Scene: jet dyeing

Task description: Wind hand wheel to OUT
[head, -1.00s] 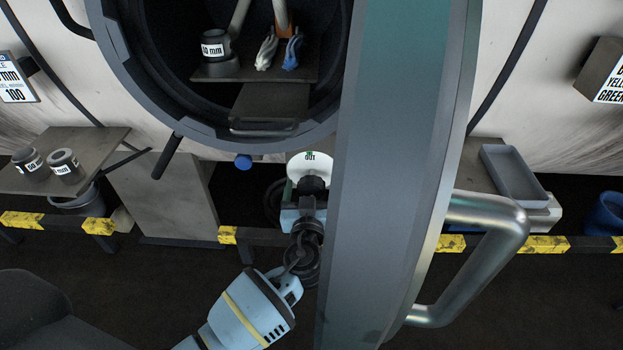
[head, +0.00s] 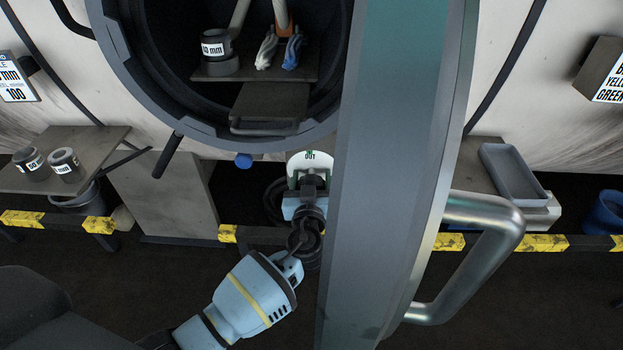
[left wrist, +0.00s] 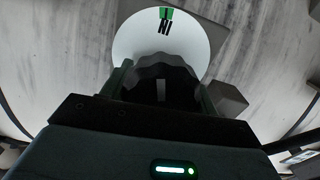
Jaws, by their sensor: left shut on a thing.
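The hand wheel is a dark, scalloped knob (left wrist: 165,72) in the left wrist view, in front of a round white dial plate (left wrist: 133,40) with a green mark and black letters at its top edge. My left gripper (head: 312,183) reaches up to the plate and hides the wheel there. In the left wrist view its fingers (left wrist: 163,92) stand on both sides of the knob, shut on it. My right gripper is in neither view.
The big open door (head: 390,170) with its metal handle (head: 490,240) stands close to the right of my left gripper. A yellow-black barrier rail (head: 260,236) runs behind the wrist. A shelf (head: 95,145) with two weights is at the left, a grey tray (head: 515,175) at the right.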

